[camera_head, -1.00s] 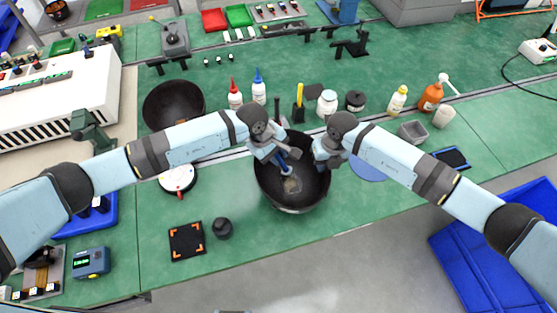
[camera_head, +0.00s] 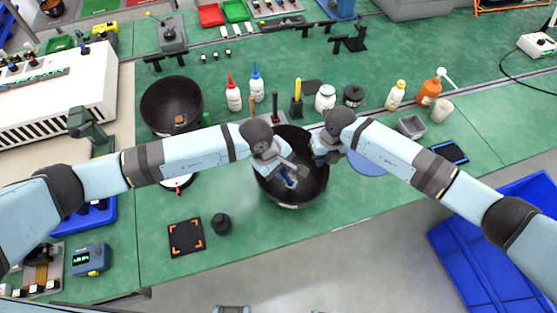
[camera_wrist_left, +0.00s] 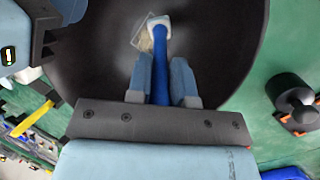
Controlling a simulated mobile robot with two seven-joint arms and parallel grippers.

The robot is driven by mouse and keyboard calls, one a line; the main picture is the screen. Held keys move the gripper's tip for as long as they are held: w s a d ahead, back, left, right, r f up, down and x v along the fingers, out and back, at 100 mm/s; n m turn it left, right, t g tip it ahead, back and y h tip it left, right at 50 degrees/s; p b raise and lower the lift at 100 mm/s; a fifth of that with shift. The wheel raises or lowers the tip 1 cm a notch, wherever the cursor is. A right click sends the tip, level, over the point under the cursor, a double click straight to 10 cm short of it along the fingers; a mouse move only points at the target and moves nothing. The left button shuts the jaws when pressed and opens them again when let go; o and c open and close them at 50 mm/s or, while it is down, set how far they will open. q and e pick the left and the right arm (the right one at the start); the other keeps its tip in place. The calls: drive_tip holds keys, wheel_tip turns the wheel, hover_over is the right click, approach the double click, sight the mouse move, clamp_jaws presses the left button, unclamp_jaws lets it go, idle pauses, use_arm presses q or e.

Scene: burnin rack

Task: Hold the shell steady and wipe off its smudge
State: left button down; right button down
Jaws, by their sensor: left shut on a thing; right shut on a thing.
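The shell (camera_head: 313,184) is a black round bowl on the green bench in the middle of the head view. My left gripper (camera_head: 289,175) reaches inside it, shut on a wiper (camera_wrist_left: 160,62) with a blue handle and white head. In the left wrist view, the white head lies at the shell's inner surface, over one side of a pale brownish smudge (camera_wrist_left: 144,42). The head partly hides that smudge. My right gripper (camera_head: 322,157) is shut on the shell's far right rim; its fingertips are partly hidden.
Another black bowl (camera_head: 160,98) stands at the back left. A red-capped bottle (camera_head: 233,96), a blue-capped bottle (camera_head: 256,85) and jars stand behind the shell. A black cylinder (camera_head: 221,223) and an orange-marked black pad (camera_head: 186,238) lie front left. The bench in front is mostly clear.

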use_arm(q)
wheel_tip(320, 180, up, 7)
drive_tip(key=shift+s+d+f, duration=0.2)
drive_tip(key=shift+s, duration=0.25)
idle(0.4)
drive_tip(key=shift+d, duration=0.1)
idle(0.4)
drive_tip(key=shift+d+f, duration=0.1)
drive_tip(key=shift+d, duration=0.05)
